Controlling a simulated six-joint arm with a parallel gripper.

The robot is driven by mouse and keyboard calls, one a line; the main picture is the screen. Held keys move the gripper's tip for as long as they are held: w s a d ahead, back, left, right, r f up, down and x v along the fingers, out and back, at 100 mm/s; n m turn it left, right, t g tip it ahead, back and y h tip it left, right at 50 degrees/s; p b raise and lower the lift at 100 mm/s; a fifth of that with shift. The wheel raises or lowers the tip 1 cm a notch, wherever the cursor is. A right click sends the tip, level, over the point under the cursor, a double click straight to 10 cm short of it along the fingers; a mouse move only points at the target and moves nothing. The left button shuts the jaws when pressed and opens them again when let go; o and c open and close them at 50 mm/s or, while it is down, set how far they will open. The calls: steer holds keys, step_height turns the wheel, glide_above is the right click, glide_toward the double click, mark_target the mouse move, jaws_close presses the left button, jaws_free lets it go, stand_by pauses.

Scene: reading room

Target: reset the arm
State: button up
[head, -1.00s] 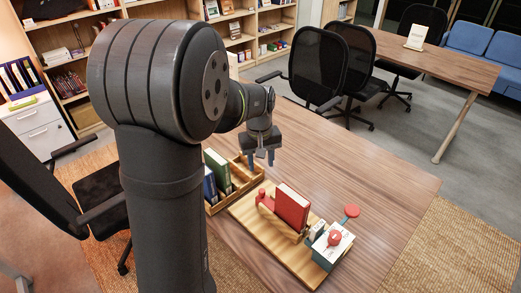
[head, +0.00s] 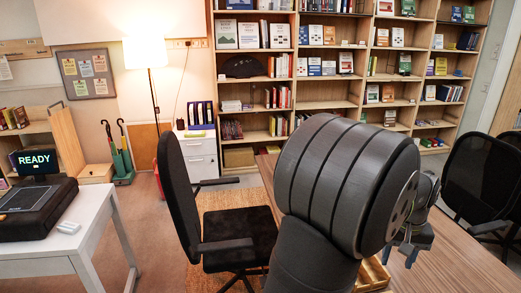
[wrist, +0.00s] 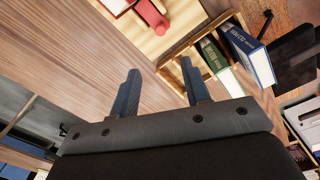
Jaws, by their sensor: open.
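My gripper (wrist: 160,88) is open and empty in the wrist view, its two blue-grey fingers apart above the wooden table (wrist: 85,75). In the head view my gripper (head: 411,258) shows small at the right, partly behind my arm, over the table (head: 455,262). The wooden book tray (wrist: 172,68) lies beyond the fingers in the wrist view. It holds a green book (wrist: 213,57) and a blue book (wrist: 246,52). No finger touches them. A light wooden board (wrist: 125,35) with a red object (wrist: 152,16) is at the top of the wrist view.
A black office chair (head: 180,190) stands left of my arm, and another black chair (head: 478,185) stands at the right. A white desk (head: 75,240) with a "READY" display (head: 37,162) is at the left. Bookshelves (head: 325,85) line the back wall. Open floor lies between desk and chair.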

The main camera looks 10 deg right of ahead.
steer(key=f, duration=1.7)
steer(key=shift+s+d+f, duration=0.1)
steer(key=shift+d+f, duration=0.1)
steer(key=shift+f, duration=0.1)
steer(key=shift+w+r, duration=0.1)
steer(key=shift+w, duration=0.4)
